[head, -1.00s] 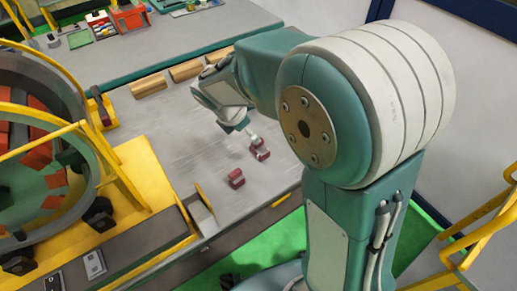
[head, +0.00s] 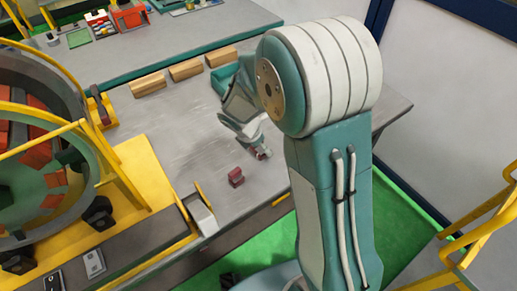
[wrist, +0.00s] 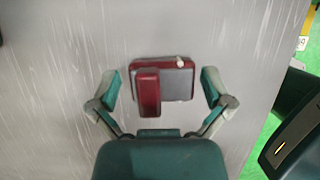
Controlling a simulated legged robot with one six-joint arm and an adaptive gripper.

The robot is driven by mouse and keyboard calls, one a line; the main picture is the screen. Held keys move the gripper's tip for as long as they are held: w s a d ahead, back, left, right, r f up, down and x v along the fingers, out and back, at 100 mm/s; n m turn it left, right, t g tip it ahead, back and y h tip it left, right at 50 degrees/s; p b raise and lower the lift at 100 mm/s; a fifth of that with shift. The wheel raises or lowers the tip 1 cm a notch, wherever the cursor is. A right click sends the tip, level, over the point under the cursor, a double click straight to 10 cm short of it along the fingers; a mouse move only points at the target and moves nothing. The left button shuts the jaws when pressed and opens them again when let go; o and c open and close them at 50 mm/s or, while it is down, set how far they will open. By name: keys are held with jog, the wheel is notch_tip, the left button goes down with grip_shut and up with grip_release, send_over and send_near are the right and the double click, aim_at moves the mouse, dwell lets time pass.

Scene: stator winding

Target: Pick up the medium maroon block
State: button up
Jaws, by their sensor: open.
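In the wrist view a maroon piece with a grey face (wrist: 178,82) lies on the worktable, and a narrower maroon block (wrist: 148,93) overlaps its left part. I cannot tell which one is the medium block, or whether they are joined. My gripper (wrist: 161,88) is open and empty, with one finger on each side of these pieces and a gap on both sides. In the head view my gripper (head: 254,139) is low over the table, partly hiding the maroon piece (head: 264,154) beneath it. Another maroon block (head: 236,177) stands apart, nearer the table's front edge.
A yellow-framed round fixture (head: 50,160) stands at the left. The table is clear between the fixture and the maroon blocks.

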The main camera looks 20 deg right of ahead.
jog(key=c, duration=1.1)
jog(key=shift+o, duration=0.2)
